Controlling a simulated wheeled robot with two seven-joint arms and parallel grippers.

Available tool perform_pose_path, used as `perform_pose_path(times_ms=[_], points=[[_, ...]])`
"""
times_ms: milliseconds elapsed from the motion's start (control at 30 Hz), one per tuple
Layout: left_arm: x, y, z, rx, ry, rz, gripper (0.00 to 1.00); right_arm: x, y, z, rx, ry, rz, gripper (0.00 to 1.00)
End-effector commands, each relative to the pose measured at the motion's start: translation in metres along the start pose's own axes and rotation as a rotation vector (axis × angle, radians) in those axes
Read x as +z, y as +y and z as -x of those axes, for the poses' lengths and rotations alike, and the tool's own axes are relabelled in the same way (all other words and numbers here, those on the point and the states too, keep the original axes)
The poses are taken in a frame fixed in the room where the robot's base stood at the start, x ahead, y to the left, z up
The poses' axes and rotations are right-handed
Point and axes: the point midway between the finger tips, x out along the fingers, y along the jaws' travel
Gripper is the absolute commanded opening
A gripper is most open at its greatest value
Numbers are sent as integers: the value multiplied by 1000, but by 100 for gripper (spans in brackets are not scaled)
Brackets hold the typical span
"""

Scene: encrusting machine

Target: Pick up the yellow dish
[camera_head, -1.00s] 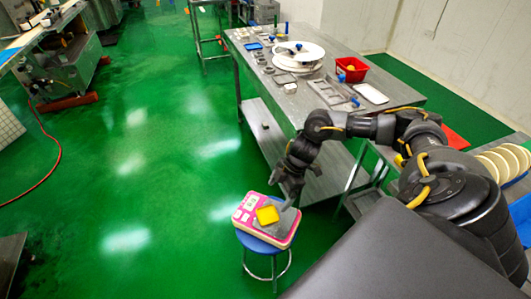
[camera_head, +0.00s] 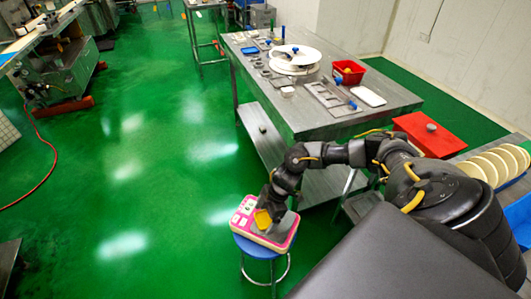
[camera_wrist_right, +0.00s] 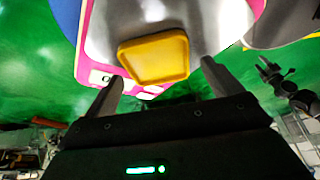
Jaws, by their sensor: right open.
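The yellow dish (camera_head: 262,219) is a small square tray on the grey top of a pink and white scale (camera_head: 243,210), which stands on a blue round stool (camera_head: 256,250). My right gripper (camera_head: 268,211) is right at the dish, and part of the dish is hidden behind it in the head view. In the right wrist view, the dish (camera_wrist_right: 154,58) lies just ahead of and between the two spread fingers of my right gripper (camera_wrist_right: 162,80). The gripper is open, with space on both sides of the dish.
Several cream plates (camera_head: 490,168) stand at the right, near a red box (camera_head: 436,135). Green floor is free left of the stool.

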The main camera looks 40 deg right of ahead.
Motion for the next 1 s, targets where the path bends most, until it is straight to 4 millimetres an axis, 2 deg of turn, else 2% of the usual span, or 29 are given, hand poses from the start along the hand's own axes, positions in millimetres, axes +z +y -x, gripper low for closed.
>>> perform_pose_path(times_ms=[100, 533, 1000], points=[[-4, 1, 1, 2, 4, 1, 60, 0, 0, -1, 0, -1, 0, 91], [6, 3, 2, 4, -9, 1, 60, 1, 0, -2, 0, -1, -2, 91], [3, 2, 3, 3, -5, 1, 60, 2, 0, -5, 0, -1, -1, 91]])
